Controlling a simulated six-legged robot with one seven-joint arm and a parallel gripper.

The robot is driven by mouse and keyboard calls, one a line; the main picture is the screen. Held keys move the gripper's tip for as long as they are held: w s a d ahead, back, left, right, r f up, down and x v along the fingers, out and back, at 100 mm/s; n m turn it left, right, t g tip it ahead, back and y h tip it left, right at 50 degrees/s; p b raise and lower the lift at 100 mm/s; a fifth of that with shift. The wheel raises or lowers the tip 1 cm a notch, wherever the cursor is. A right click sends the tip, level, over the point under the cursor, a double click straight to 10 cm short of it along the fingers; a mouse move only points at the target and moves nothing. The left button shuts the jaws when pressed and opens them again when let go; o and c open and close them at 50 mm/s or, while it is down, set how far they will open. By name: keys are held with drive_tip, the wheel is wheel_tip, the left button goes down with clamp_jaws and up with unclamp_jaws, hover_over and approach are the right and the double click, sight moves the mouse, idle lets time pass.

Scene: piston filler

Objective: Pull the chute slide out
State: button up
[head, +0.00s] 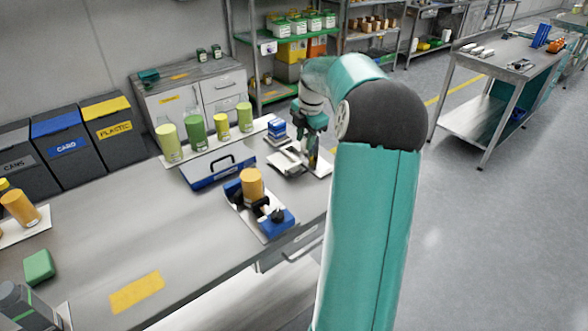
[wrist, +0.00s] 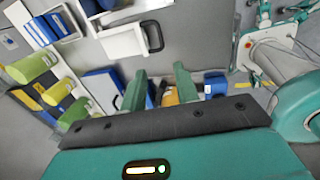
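A white block with a black loop handle, which looks like the chute slide (wrist: 121,42), shows in the wrist view above my fingertips. Its handle stands at its right end. In the head view a pale flat part of the filler (head: 287,161) shows beside my wrist, and I cannot tell whether it is the same piece. My gripper (wrist: 160,78) has its two green fingers apart with nothing held between them. The fingertips are apart from the handle in the picture.
An orange cylinder (head: 252,183) sits in a blue fixture at the front of the bench. A blue case with a black handle (head: 215,172) lies behind it. Several green and yellow cylinders (head: 196,131) stand on a white strip. The bench's left middle is mostly clear.

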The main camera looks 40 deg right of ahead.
sight(301, 174)
drive_tip(key=f, duration=0.4)
drive_tip(key=w+f, duration=0.1)
drive_tip(key=f, duration=0.4)
drive_tip(key=w+f, duration=0.1)
drive_tip(key=f, duration=0.3)
drive_tip(key=shift+d+f, duration=0.15)
drive_tip(key=shift+d, duration=0.15)
clamp_jaws()
